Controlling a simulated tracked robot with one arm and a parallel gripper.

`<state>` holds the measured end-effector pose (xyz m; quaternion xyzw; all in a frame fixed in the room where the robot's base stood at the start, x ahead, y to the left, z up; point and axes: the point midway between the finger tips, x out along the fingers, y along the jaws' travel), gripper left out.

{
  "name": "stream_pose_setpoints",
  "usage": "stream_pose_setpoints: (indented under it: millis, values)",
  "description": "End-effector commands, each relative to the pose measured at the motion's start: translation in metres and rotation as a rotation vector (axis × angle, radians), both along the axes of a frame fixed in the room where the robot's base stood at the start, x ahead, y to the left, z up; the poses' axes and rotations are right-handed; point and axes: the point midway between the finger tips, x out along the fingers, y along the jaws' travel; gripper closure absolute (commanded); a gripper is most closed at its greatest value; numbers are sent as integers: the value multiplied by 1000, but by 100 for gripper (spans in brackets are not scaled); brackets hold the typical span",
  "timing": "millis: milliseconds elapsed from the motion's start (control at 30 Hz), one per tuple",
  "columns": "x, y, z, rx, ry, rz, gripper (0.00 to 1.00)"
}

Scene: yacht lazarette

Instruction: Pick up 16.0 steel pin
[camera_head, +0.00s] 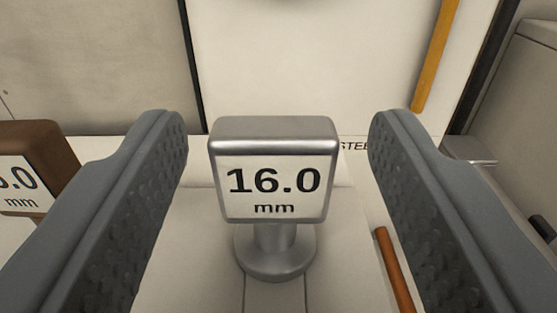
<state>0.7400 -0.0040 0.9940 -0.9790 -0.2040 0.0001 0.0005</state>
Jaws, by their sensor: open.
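The 16.0 steel pin (273,138) stands upright in the middle of the camera_head view. It has a silver block head with a white face reading "16.0 mm", a short neck and a round base (274,260). My gripper (278,125) is open, with one grey textured finger on each side of the pin's head. A gap shows between the head and each finger, so neither appears to touch it.
A brown block (40,145) with a label ending in ".0 mm" is at the left, partly behind the left finger. An orange-brown rod (394,268) lies near the right finger. A yellow strip (435,55) and pale panels are behind. Partly hidden lettering begins "STE".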

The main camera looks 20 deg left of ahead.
Motion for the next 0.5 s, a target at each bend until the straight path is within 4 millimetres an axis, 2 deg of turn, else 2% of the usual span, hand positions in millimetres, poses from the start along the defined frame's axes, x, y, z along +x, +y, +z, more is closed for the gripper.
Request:
stream_pose_setpoints:
  millis: [133, 400, 500]
  values:
    - [9, 5, 0, -1, 0, 2, 45]
    - [10, 5, 1, 0, 1, 1, 45]
    - [10, 5, 1, 0, 1, 1, 73]
